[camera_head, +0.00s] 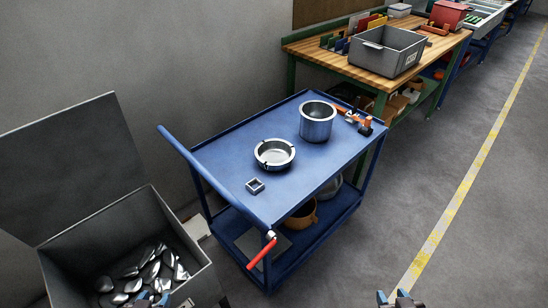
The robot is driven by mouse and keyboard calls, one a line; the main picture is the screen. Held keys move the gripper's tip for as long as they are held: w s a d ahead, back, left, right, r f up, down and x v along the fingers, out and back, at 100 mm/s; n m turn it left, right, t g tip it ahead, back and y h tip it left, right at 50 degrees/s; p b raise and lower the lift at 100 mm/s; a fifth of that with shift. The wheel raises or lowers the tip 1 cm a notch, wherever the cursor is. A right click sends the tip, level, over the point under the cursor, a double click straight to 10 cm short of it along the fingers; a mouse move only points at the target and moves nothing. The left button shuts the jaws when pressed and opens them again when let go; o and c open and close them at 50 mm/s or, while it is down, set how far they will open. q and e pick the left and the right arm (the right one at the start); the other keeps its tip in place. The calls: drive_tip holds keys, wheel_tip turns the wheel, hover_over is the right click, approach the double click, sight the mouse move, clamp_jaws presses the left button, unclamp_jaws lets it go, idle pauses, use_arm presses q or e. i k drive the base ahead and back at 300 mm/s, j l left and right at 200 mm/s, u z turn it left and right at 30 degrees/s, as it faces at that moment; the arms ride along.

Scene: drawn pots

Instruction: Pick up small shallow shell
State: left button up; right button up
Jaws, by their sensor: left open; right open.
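A shallow round metal shell (274,154) with a notched rim sits on the blue cart top (225,165). A taller round metal pot (317,122) stands behind it to the right. A small square open metal piece (254,185) lies in front of it to the left. I cannot tell for certain which is the small shallow shell. My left gripper (152,299) shows at the bottom edge, in front of the grey bin, open and away from the cart pieces. My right gripper (399,298) is open at the bottom edge, right of the cart, and touches nothing visible.
A grey bin (60,262) with a raised lid holds several shiny metal pieces (155,265). A wooden bench (340,64) stands behind. Floor at right is clear.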

sight(275, 155)
drive_tip(key=u, duration=1)
drive_tip(key=i+l+u, duration=0.1)
drive_tip(key=l+u, duration=0.15)
drive_tip(key=l, duration=0.4)
drive_tip(key=l+u, duration=0.25)
drive_tip(key=l, duration=0.35)
